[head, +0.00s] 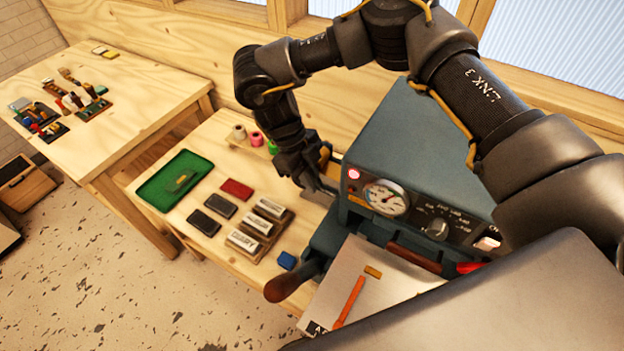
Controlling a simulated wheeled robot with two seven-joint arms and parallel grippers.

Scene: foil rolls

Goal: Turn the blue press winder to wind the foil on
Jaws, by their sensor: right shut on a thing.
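The blue press (400,130) stands at the right of the bench, with a round dial, a knob and a lit red lamp on its front. My right arm reaches over it from the right. My right gripper (316,184) points down at the press's left side and is shut on the press winder, which the fingers and wrist almost wholly hide. A small gold-yellow part (325,154) shows just behind the fingers; I cannot tell whether it is foil. Foil on the winder cannot be made out. My left gripper is not in view.
Type blocks (257,226) and dark pads lie left of the press. A wooden-ended lever (288,284) juts out at the press's front. A second table (150,85) stands at left.

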